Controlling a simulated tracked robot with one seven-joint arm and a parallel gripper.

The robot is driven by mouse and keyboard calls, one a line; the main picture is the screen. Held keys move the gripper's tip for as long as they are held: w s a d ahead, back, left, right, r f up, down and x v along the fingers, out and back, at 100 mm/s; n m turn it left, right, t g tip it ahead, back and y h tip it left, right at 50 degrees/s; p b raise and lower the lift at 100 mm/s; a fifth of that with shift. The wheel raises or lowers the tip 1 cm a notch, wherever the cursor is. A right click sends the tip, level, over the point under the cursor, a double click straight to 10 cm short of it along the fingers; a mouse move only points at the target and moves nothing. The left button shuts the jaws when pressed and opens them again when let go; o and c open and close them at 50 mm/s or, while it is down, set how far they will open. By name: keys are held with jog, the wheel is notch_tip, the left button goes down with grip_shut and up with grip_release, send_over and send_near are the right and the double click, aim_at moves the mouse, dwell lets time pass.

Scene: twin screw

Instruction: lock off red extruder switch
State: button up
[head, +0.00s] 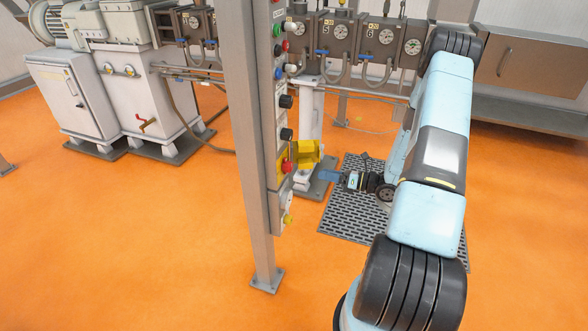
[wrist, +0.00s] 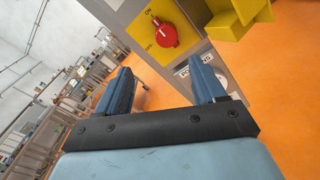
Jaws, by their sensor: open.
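The red extruder switch (wrist: 165,34) is a round red knob on a yellow plate marked ON and OFF. Its pale-tipped end appears turned toward the ON mark. In the head view the red switch (head: 288,167) sits low on the panel post. A yellow bracket-like part (wrist: 238,20) stands out to the right of the switch; it also shows in the head view (head: 308,154). My gripper (wrist: 160,82) is open and empty, its two blue fingers apart, below and short of the knob, touching nothing visible. In the head view my gripper (head: 328,176) is right of the post.
The panel post (head: 248,150) carries several buttons and knobs above the switch. A pale label (wrist: 185,73) lies below the yellow plate, partly behind a finger. A dark floor grating (head: 345,220) lies under my arm. Machine barrels (head: 365,40) run behind. The orange floor in front is clear.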

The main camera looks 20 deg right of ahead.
aim_at(291, 168)
jog(key=shift+m+t, duration=0.3)
jog(key=shift+m, duration=0.1)
jog(key=x, duration=0.4)
jog(key=f+x, duration=0.1)
jog(key=x, duration=0.8)
jog(key=shift+w+f, duration=0.2)
jog(key=shift+w, duration=0.1)
